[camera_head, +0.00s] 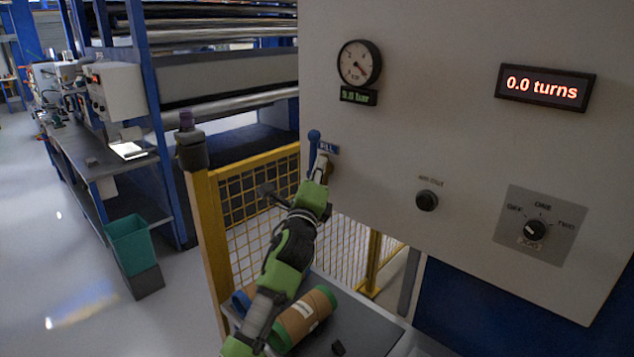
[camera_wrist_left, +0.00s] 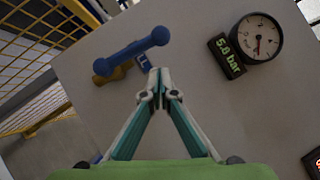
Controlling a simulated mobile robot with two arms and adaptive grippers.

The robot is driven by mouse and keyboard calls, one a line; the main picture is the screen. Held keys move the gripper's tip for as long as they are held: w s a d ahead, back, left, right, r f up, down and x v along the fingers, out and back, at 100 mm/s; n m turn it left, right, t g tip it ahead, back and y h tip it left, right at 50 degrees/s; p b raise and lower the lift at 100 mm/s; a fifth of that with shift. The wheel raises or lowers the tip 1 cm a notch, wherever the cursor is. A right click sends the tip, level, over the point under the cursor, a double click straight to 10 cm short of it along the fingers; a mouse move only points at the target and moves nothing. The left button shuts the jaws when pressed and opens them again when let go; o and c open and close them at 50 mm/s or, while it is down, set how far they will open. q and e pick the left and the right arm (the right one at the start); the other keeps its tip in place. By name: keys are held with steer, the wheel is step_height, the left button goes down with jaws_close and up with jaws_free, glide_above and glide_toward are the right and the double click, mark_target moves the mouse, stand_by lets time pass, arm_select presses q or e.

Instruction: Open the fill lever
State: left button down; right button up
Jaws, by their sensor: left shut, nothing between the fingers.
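The fill lever (camera_head: 314,136) is a blue handle with rounded ends, on the left edge of the grey panel (camera_head: 440,130) beside a blue FILL label (camera_head: 329,148). In the left wrist view the lever (camera_wrist_left: 132,49) lies slanted, with a brass valve body (camera_wrist_left: 104,68) under its lower left end. My left gripper (camera_head: 322,163) is just below the lever and label in the head view. In the left wrist view its fingertips (camera_wrist_left: 159,80) are closed together and empty, beside the lever; contact cannot be made out. My right gripper is not in view.
A round gauge (camera_head: 359,63) with a small bar display sits above the lever. A turns display (camera_head: 545,87), a black knob (camera_head: 427,200) and a rotary switch (camera_head: 535,230) are on the panel. A yellow mesh fence (camera_head: 252,190) stands left. Cardboard rolls (camera_head: 303,317) lie below my arm.

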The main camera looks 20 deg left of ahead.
arm_select(q)
steer(key=s+d+b, duration=0.1)
steer(key=s+d, duration=0.1)
steer(key=s, duration=0.4)
steer(key=shift+s, duration=0.35)
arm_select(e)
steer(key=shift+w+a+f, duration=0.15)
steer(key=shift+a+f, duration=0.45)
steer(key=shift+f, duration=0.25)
arm_select(q)
steer(key=shift+s+d, duration=0.1)
